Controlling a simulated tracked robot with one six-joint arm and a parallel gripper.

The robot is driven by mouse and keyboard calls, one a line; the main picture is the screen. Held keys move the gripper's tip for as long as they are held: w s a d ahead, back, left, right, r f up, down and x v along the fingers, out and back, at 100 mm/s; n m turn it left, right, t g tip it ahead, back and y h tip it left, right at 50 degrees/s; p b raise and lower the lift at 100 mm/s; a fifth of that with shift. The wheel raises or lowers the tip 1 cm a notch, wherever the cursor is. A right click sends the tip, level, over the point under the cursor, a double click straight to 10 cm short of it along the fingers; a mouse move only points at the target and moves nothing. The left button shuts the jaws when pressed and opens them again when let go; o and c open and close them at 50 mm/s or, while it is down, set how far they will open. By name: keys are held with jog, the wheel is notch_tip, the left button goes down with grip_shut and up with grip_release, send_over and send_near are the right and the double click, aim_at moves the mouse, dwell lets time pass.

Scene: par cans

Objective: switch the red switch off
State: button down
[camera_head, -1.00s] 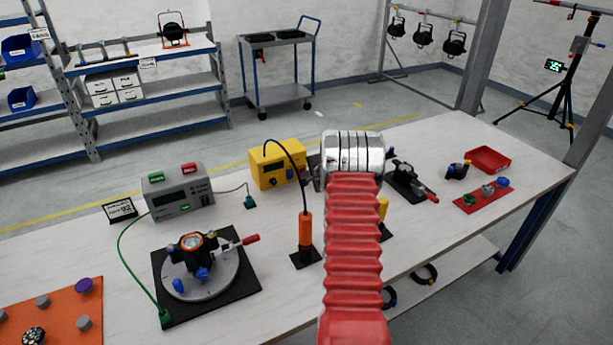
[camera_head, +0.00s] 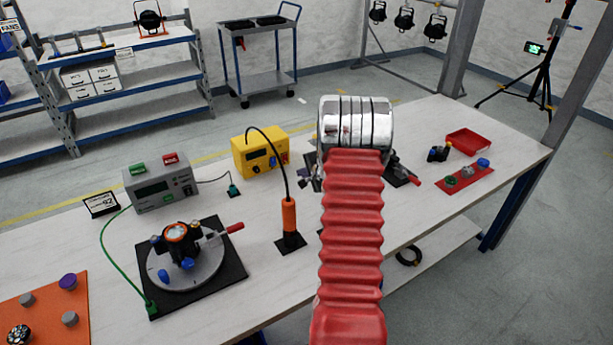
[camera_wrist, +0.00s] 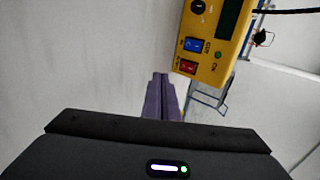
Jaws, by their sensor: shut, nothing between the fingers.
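A yellow box (camera_head: 260,153) stands towards the back of the workbench (camera_head: 100,245). In the wrist view the yellow box (camera_wrist: 213,40) shows a red rocker switch (camera_wrist: 188,67) beside a blue rocker switch (camera_wrist: 193,45). I cannot tell which way the red rocker is tipped. My gripper (camera_wrist: 161,77) shows there as two purple fingers, shut and empty. Their tips appear just left of and slightly below the red switch in the picture, with a visible gap. In the head view my own arm mostly hides the gripper.
A grey box (camera_head: 160,184) with green and red parts on top stands left of the yellow box. A black cable arches from it to an orange-handled tool (camera_head: 289,222). A round fixture (camera_head: 187,262) sits at front left. A red tray (camera_head: 469,142) lies at right.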

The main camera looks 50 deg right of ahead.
jog(key=shift+s+a+r, duration=0.2)
jog(key=shift+s, duration=0.35)
jog(key=shift+s+a+r, duration=0.15)
jog(key=shift+s+r, duration=0.05)
jog(key=shift+s, duration=0.35)
jog(key=shift+s+a+r, duration=0.2)
jog(key=shift+s, duration=0.35)
jog(key=shift+w, duration=0.1)
jog(key=w+a+r+n+y, duration=0.25)
jog(key=a+r, duration=0.35)
jog(key=a, duration=0.3)
jog(key=w+a+r+n+y, duration=0.1)
jog(key=w+a+r+n, duration=0.15)
jog(key=a+r, duration=0.4)
jog(key=s+a+r+n+g+y, duration=0.1)
jog(key=s+a+r+n, duration=0.15)
jog(key=a, duration=0.75)
jog(key=s+a+r+n+y, duration=0.15)
jog(key=a+r+n, duration=0.25)
jog(key=a, duration=0.6)
jog(key=s+a+r+n+g, duration=0.3)
jog(key=s+a+n, duration=0.3)
jog(key=s+a, duration=0.65)
jog(key=s+a+n+h, duration=0.2)
jog(key=s+n, duration=0.2)
jog(key=s, duration=0.8)
jog(key=shift+s+a+r+h, duration=0.3)
jog(key=shift+h, duration=0.1)
